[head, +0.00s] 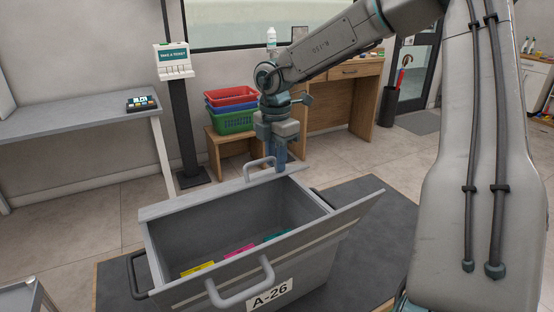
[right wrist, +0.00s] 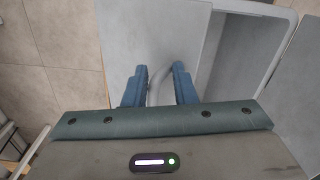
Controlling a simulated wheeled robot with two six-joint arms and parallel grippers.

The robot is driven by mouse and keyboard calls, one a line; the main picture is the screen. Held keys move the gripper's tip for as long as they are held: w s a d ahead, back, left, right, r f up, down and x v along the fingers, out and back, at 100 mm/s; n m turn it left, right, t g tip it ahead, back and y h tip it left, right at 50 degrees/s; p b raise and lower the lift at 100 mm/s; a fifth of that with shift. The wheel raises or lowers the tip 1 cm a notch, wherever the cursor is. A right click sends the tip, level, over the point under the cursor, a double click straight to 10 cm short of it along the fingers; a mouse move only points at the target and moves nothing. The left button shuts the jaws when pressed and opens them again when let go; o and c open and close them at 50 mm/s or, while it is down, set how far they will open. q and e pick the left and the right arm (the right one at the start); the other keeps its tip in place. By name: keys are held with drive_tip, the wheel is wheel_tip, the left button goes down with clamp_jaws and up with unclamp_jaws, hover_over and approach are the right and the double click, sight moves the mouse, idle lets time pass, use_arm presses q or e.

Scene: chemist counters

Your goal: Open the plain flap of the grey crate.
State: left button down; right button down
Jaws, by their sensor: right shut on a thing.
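The grey crate (head: 166,250) stands open on a dark mat, with its interior in sight. Its plain flap (head: 205,197) lies folded outward along the far rim and shows as a narrow strip. In the right wrist view the plain flap (right wrist: 150,35) is a broad grey panel beside the opening. My right gripper (head: 281,162) is shut on the flap's handle (head: 259,162), which also shows between the fingers in the right wrist view (right wrist: 158,86). The near flap (head: 325,228), labelled A-26, leans outward with its own handle (head: 243,291). My left gripper is out of view.
Yellow (head: 198,269), pink (head: 240,251) and teal things lie in the crate. Behind it stand a ticket post (head: 181,125), stacked baskets (head: 233,122) on a low wooden stand and a wooden desk (head: 345,95). A grey table (head: 75,122) is at left.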

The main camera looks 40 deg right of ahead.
drive_tip(key=shift+r, duration=0.1)
drive_tip(key=shift+w+d+r, duration=0.2)
drive_tip(key=shift+w+r, duration=0.25)
drive_tip(key=shift+w, duration=0.15)
drive_tip(key=shift+w+d+r, duration=0.15)
drive_tip(key=shift+w+r, duration=0.25)
drive_tip(key=shift+w, duration=0.2)
